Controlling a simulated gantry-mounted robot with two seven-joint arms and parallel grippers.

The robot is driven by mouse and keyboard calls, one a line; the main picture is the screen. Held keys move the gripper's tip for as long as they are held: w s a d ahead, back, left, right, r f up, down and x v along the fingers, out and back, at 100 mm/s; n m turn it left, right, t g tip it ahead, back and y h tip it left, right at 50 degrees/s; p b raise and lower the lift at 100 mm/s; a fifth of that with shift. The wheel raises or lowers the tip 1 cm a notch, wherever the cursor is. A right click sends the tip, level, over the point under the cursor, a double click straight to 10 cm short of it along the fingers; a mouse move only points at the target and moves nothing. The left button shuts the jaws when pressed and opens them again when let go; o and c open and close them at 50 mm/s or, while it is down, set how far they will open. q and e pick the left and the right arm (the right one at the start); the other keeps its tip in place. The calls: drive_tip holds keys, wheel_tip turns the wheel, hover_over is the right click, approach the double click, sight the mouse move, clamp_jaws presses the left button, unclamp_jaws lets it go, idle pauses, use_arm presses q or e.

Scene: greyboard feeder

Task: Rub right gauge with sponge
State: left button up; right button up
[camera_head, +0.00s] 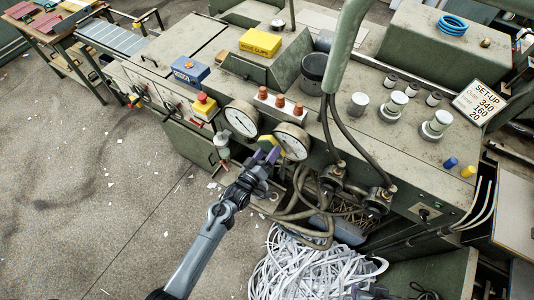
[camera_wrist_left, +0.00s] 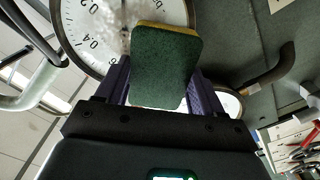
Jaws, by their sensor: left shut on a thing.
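The right gauge (camera_head: 292,141), a round white dial, is on the front of the machine. The left gauge (camera_head: 241,118) is beside it. My left gripper (camera_head: 268,155) is shut on the sponge (camera_head: 271,143), which is yellow with a dark green side. The sponge is at the left edge of the right gauge. In the left wrist view the sponge (camera_wrist_left: 165,68) sits between the purple fingers and overlaps the edge of a large gauge dial (camera_wrist_left: 90,25) with a smudged face. I cannot tell whether the sponge touches the dial. My right gripper is not visible.
Cables and hoses (camera_head: 310,190) hang just right of my left gripper, above a pile of shredded paper (camera_head: 305,268). A red push button (camera_head: 205,104) and orange-capped knobs (camera_head: 280,103) sit near the gauges. The floor at left is open.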

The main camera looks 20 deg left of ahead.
use_arm(q)
drive_tip(key=shift+w, duration=0.3)
drive_tip(key=shift+d, duration=0.15)
